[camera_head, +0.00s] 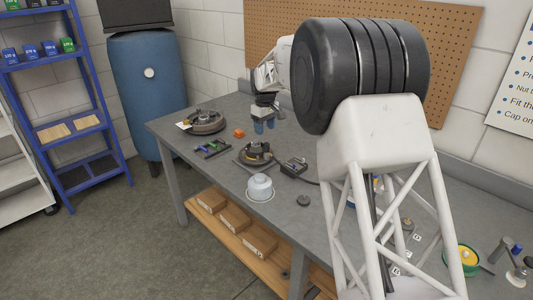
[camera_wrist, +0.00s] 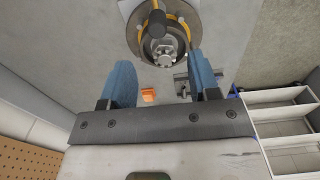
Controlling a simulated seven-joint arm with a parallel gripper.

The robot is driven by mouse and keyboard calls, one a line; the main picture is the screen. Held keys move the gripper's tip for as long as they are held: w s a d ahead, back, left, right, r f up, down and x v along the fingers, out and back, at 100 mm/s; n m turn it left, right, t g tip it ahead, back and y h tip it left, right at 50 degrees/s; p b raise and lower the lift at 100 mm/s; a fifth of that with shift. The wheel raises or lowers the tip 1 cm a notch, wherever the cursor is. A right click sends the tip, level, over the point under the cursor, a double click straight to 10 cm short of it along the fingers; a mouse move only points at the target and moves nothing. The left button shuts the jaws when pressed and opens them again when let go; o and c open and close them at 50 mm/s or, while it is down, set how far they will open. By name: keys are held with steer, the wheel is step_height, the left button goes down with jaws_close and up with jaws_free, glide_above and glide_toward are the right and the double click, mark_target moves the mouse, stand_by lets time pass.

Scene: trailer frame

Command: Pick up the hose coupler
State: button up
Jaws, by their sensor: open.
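My gripper (camera_head: 264,125) hangs over the back of the bench, its two blue fingers apart with nothing between them. I cannot tell for sure which item is the hose coupler.
A pegboard wall (camera_head: 280,20) stands behind. The bench's front strip is mostly clear.

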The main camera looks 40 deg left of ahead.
mark_target(266, 143)
steer(key=shift+f, duration=1.25)
steer(key=shift+d+f, duration=0.1)
steer(key=shift+w+d+f, duration=0.1)
steer(key=shift+f, duration=1.2)
steer(key=shift+d+f, duration=0.1)
steer(key=shift+f, duration=1.15)
jaws_close()
steer(key=shift+r, duration=0.2)
